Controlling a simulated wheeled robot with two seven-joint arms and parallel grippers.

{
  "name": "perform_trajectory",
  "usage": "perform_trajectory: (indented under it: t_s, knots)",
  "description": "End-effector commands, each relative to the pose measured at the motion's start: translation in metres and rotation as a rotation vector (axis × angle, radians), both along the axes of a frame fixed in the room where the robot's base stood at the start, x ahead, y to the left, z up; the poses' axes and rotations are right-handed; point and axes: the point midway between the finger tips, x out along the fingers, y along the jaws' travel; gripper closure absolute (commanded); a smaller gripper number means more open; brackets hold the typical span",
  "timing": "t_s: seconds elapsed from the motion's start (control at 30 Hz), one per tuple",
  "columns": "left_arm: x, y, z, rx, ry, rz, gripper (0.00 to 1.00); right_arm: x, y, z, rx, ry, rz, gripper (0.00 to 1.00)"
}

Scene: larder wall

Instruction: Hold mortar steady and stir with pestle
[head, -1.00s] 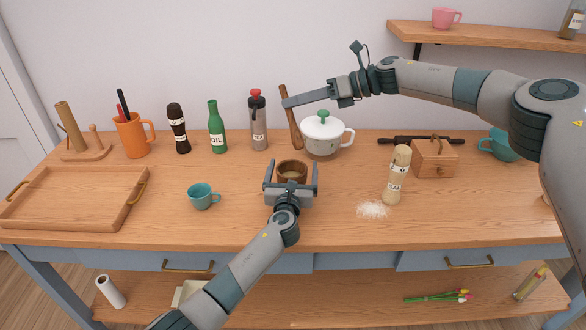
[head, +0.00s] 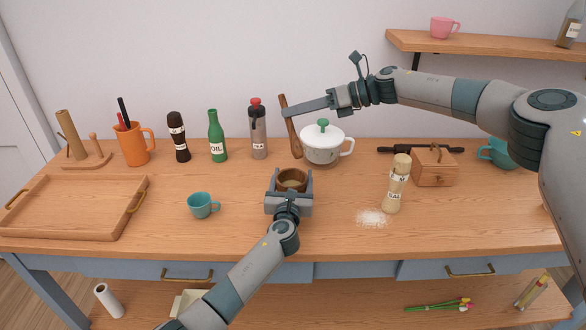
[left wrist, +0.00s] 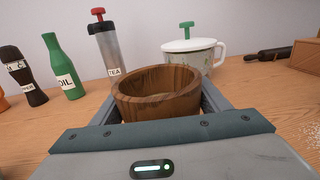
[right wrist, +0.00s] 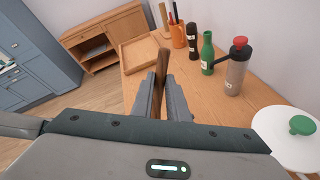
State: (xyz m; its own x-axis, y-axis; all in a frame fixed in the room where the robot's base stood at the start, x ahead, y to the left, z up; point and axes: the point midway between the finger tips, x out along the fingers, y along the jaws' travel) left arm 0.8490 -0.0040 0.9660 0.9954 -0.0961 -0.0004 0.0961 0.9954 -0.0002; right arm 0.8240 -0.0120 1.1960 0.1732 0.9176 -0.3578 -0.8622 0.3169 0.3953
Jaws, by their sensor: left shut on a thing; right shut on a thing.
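The wooden mortar (head: 292,179) stands on the table, and my left gripper (head: 291,184) is shut on it from the front. My right gripper (head: 291,110) is shut on the wooden pestle (head: 290,128), which is held nearly upright, slightly tilted, behind the mortar and left of the white pot. The right wrist view shows the pestle (right wrist: 161,70) between the fingers. In the head view the pestle is apart from the mortar.
A white lidded pot (head: 322,146) stands close right of the pestle. A tea bottle (head: 258,130) is left of it. A teal cup (head: 203,205) stands left of the mortar. A salt mill (head: 397,184) and spilled white grains (head: 371,217) are to the right.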

Motion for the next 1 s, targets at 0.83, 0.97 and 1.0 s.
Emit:
perform_trajectory:
  t_s: [0.83,0.97,1.0]
  knots:
    - [0.000,0.000,0.000,0.000,0.000,0.000,0.58,-0.030,0.006,-0.016,0.138,-0.566,0.117,1.00]
    - [0.000,0.000,0.000,0.000,0.000,0.000,0.58,-0.030,0.004,-0.015,0.139,-0.593,0.116,1.00]
    - [0.000,0.000,0.000,0.000,0.000,0.000,0.58,-0.030,0.004,-0.015,0.139,-0.596,0.116,1.00]
